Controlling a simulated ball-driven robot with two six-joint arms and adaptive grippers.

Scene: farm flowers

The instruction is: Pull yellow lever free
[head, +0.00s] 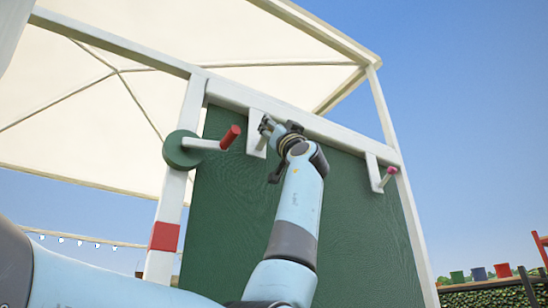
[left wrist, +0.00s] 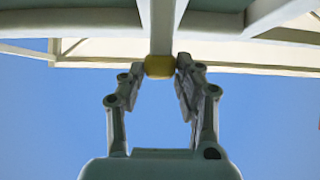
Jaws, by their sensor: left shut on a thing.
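The yellow lever shows in the left wrist view as a yellow knob (left wrist: 159,66) on the end of a pale bar that runs up to the white frame. My left gripper (left wrist: 161,72) has one finger on each side of the knob and is shut on it. In the head view my left gripper (head: 268,126) is up at the white top beam, beside a white bracket (head: 257,138); the yellow knob is hidden there behind the gripper. My right gripper is not in view.
A red-handled lever (head: 230,137) on a green disc (head: 182,149) is left of my gripper. A pink-tipped peg (head: 390,171) sits on the right. A dark green panel (head: 345,225) hangs below the white beam (head: 300,118). Open sky lies right of the frame.

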